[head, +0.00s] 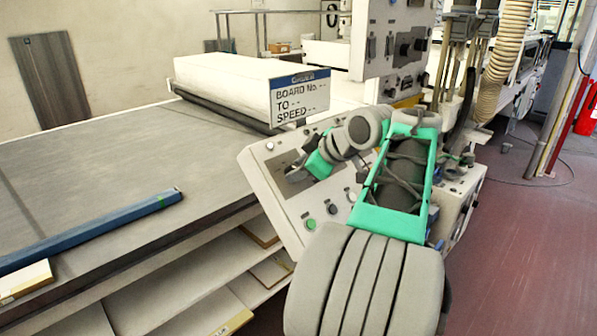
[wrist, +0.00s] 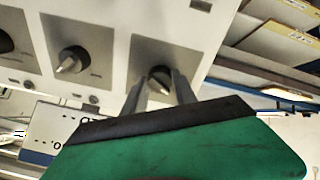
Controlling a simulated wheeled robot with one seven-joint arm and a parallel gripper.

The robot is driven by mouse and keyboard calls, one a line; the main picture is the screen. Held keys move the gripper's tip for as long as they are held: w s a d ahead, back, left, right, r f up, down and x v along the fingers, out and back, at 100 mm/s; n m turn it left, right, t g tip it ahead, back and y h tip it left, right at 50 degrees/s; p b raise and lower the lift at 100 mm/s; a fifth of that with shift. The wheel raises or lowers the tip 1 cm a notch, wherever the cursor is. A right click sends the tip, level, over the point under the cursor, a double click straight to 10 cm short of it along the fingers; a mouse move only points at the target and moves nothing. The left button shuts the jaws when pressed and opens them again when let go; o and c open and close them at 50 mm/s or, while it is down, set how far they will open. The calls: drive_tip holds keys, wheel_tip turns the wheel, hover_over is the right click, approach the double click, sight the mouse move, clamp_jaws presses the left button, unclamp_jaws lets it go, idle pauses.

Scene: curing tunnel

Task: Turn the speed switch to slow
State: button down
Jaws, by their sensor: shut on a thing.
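The white control panel (head: 262,180) stands tilted at the end of the table. In the wrist view, dark rotary switches with pale pointers sit in a row on grey plates, one of them the middle switch (wrist: 70,60). My gripper (head: 297,176) is at the panel's upper left in the head view. In the wrist view its two fingers (wrist: 160,88) are shut on the switch knob (wrist: 160,73) at the right end of the row. The fingers partly hide this knob and its pointer. The panel's labels are too small to read.
A sign with "BOARD No.", "TO" and "SPEED" (head: 300,97) stands above the panel. A green button (head: 311,224) is low on the panel. A blue bar (head: 90,230) lies on the long table (head: 120,150). Shelves with boards (head: 200,315) are below. Red floor (head: 530,230) is clear at right.

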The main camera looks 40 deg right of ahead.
idle(0.3)
drive_tip(key=c, duration=1)
unclamp_jaws()
drive_tip(key=p+v, duration=0.1)
drive_tip(key=v, duration=0.6)
drive_tip(key=shift+s+r, duration=0.25)
drive_tip(key=shift+s, duration=0.05)
